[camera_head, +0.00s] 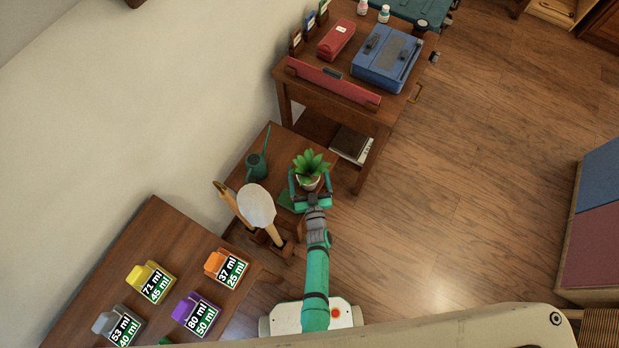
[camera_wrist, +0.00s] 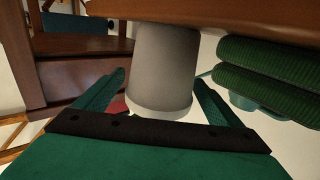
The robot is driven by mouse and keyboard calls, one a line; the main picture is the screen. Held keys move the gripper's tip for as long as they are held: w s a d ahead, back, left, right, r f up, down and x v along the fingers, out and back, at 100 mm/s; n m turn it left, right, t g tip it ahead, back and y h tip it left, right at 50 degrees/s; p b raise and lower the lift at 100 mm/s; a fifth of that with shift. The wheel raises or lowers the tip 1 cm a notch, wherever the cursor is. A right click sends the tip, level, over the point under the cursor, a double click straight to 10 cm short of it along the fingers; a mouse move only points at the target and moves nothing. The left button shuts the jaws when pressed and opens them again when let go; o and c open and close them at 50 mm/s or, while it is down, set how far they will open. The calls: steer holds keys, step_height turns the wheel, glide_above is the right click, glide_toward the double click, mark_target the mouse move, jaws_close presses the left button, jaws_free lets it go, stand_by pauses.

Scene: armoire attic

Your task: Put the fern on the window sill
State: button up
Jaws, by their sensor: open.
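The fern (camera_head: 312,163) is a small green leafy plant in a pale pot (camera_head: 308,184) on the low wooden table (camera_head: 283,142). In the wrist view the pot (camera_wrist: 163,65) shows as a grey tapered cylinder with a lighter rim, the picture appearing upside down. My gripper (camera_head: 311,182) is open, with one finger on each side of the pot. In the wrist view the fingers of my gripper (camera_wrist: 160,82) flank the pot, with small gaps seeming to show. The leaves are out of the wrist view. I cannot make out a window sill in either view.
A green watering can (camera_head: 257,166) and a holder with a white-bladed tool (camera_head: 257,205) stand left of the fern. A higher desk (camera_head: 384,127) with boxes is behind. A table with labelled containers (camera_head: 150,282) is at lower left. Wooden floor (camera_head: 470,180) at right is clear.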

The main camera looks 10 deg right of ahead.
steer(key=shift+w, duration=1.15)
steer(key=c, duration=1.7)
steer(key=shift+r, duration=0.1)
steer(key=shift+c, duration=0.2)
